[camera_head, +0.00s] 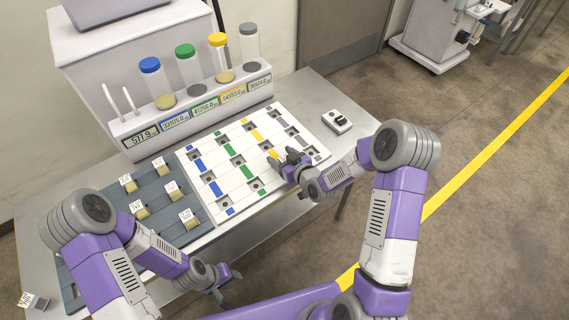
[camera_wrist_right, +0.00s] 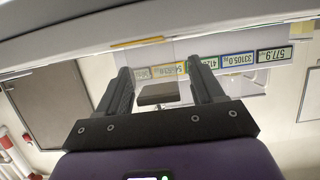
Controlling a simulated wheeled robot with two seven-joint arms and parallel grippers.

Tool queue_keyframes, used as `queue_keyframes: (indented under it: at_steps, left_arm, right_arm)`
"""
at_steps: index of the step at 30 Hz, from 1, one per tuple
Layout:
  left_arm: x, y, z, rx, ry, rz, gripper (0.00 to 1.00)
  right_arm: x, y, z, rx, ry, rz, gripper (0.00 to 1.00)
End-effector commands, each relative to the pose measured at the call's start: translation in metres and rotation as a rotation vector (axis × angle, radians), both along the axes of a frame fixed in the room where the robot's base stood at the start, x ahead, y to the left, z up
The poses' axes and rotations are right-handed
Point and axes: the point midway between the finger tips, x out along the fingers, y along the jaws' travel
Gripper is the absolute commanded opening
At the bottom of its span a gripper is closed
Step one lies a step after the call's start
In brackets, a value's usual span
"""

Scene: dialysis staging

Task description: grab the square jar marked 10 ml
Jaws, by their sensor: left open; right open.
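Several small square jars with white labels stand on the grey slotted tray (camera_head: 206,229): a back-left jar (camera_head: 129,184), a back-right jar (camera_head: 159,167), a middle jar (camera_head: 172,190), a left jar (camera_head: 140,211) and a front jar (camera_head: 187,218). Their label text is too small to read, so I cannot tell which is marked 10 ml. My left gripper (camera_head: 224,286) is open, in front of the tray and apart from the jars. My right gripper (camera_head: 286,163) is open over the white board; its fingers also show in the right wrist view (camera_wrist_right: 160,88).
The white board (camera_head: 218,171) has colored strips and dark square recesses. Behind it stands a dispenser (camera_head: 128,146) with several colored-capped cylinders and displays. A small grey device (camera_head: 337,122) lies on the table's right. Another labelled item (camera_head: 38,302) sits at the lower left.

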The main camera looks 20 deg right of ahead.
Motion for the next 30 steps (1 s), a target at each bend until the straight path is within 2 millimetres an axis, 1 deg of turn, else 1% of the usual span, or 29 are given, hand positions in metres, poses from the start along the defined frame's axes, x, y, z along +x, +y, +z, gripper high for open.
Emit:
queue_keyframes:
  at_steps: [7,8,18,19,26,29,30]
  left_arm:
    - [0.000,0.000,0.000,0.000,0.000,0.000,0.43]
    - [0.000,0.000,0.000,0.000,0.000,0.000,0.43]
    - [0.000,0.000,0.000,0.000,0.000,0.000,0.43]
    - [0.000,0.000,0.000,0.000,0.000,0.000,0.43]
    - [0.000,0.000,0.001,0.000,0.000,0.000,0.43]
    - [0.000,0.000,0.002,0.000,0.000,0.000,0.43]
    - [0.000,0.000,0.003,0.000,0.000,0.000,0.43]
  right_arm:
    - [0.002,0.001,-0.001,0.001,0.001,0.000,0.67]
    - [0.002,0.001,-0.001,0.001,0.001,0.000,0.64]
    - [0.002,0.001,-0.001,0.001,0.001,0.000,0.12]
    - [0.002,0.001,-0.001,0.001,0.001,0.000,0.10]
    - [0.002,0.001,0.001,0.001,0.000,0.000,0.09]
    - [0.002,0.001,0.012,0.001,-0.002,0.000,0.09]
    - [0.002,0.001,0.018,0.001,-0.003,0.000,0.09]
